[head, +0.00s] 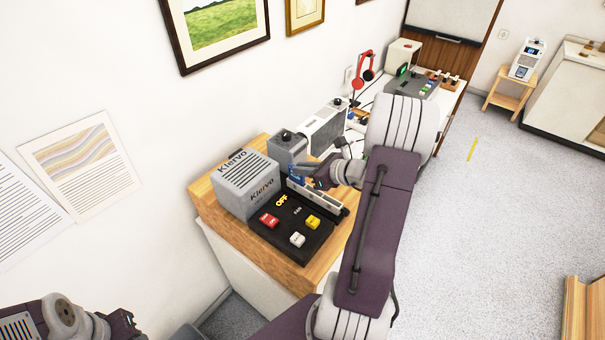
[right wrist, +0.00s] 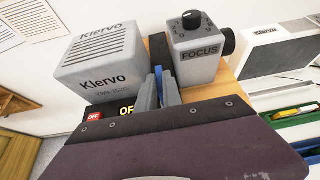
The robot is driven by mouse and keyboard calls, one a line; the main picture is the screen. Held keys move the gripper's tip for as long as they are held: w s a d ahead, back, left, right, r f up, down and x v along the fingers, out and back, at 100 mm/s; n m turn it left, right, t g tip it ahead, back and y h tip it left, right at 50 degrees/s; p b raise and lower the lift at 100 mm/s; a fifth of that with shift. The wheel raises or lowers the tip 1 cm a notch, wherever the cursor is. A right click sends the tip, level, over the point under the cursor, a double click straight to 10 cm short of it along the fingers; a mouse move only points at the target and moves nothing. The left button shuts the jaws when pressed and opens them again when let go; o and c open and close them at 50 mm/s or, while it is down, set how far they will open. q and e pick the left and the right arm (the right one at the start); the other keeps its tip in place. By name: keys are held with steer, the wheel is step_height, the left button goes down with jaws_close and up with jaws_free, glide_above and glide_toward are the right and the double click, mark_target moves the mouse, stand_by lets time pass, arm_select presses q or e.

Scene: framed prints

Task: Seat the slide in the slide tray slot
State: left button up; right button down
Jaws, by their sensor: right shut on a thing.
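My right gripper (head: 302,172) reaches in at the projector (head: 247,185), a grey box marked Klervo. Its fingers, also in the right wrist view (right wrist: 158,90), are shut on a thin blue piece, which I take to be the slide (right wrist: 158,74). Only a little of the slide shows between the fingers; the rest is hidden. The slide tray (head: 325,200) looks like the narrow grey and black rail beside the control panel. The fingers are above or at its far end; I cannot tell whether the slide touches a slot. Of my left arm only part shows at bottom left, without fingertips.
The black control panel (head: 292,230) has red, yellow and white buttons and a lit OFF label. The grey FOCUS unit (right wrist: 197,55) stands close beside the fingers. A white and grey device (head: 325,125) and red headphones (head: 364,68) stand farther back.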

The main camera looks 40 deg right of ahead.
steer(key=shift+f, duration=0.85)
steer(key=shift+d+f, duration=0.15)
steer(key=shift+f, duration=0.15)
steer(key=shift+f, duration=0.2)
steer(key=c, duration=1.6)
jaws_free()
steer(key=shift+r, duration=0.1)
steer(key=shift+o, duration=0.5)
